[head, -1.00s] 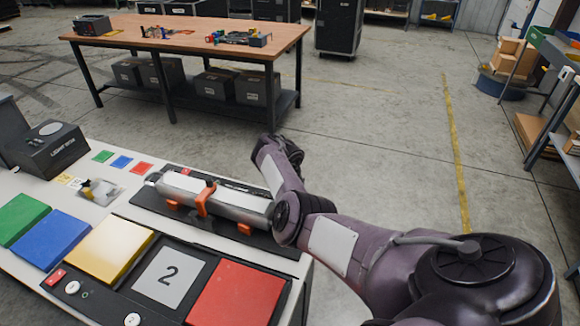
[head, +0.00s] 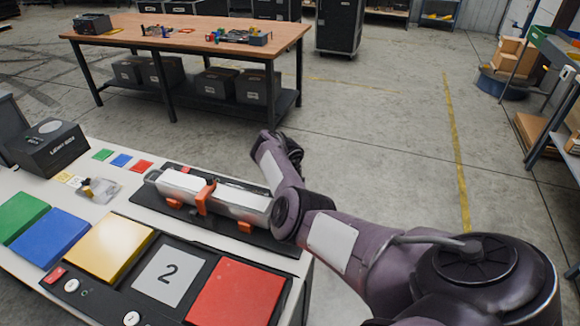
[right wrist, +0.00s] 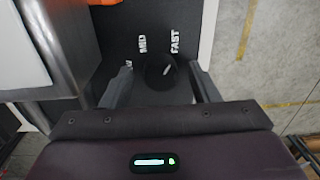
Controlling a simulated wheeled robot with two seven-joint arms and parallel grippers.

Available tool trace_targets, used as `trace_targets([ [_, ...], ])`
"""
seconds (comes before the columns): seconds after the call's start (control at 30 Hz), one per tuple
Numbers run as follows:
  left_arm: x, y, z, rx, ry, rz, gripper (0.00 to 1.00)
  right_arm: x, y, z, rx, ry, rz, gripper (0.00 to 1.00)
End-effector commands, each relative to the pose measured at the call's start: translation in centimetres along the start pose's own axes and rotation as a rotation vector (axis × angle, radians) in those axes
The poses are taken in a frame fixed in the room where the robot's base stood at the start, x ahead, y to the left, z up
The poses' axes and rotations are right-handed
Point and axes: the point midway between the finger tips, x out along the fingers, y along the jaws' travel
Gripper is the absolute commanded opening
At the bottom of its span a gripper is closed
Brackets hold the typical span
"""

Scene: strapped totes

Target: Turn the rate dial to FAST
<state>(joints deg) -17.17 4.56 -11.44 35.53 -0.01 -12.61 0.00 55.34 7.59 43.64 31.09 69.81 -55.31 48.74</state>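The rate dial (right wrist: 158,74) is a round black knob on a dark panel in the right wrist view. A short white mark on it slants up and right, toward the FAST label (right wrist: 175,41). The MID label (right wrist: 143,44) is up and left of the knob, and a third label at the left is partly hidden by a finger. My right gripper (right wrist: 162,92) is open, with one finger on each side of the knob and visible gaps. In the head view my right arm hides the dial and gripper. My left gripper is not in view.
Coloured pads, including a red one (head: 236,292), and a dark box (head: 48,147) also sit there. A wooden table (head: 190,35) stands beyond, across open floor.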

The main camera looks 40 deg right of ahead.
Motion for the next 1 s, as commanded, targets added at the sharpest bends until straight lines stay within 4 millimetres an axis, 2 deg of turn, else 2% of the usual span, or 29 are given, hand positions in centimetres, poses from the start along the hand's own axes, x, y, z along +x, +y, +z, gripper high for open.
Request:
trace_targets([
  [0.27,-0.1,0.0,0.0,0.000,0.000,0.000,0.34,-0.7,-0.1,0.0,0.000,-0.001,-0.002,0.55],
  [0.57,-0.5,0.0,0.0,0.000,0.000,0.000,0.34,-5.8,-0.1,0.1,0.001,-0.003,-0.002,0.55],
  [0.63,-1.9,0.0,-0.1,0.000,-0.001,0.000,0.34,-7.0,0.0,0.1,-0.001,-0.001,0.000,0.55],
  [0.8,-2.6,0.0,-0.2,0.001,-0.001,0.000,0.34,-7.8,0.0,0.1,0.000,0.000,0.000,0.55],
  [1.0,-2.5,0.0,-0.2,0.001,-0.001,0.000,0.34,-7.8,0.0,0.1,0.000,0.000,0.000,0.55],
])
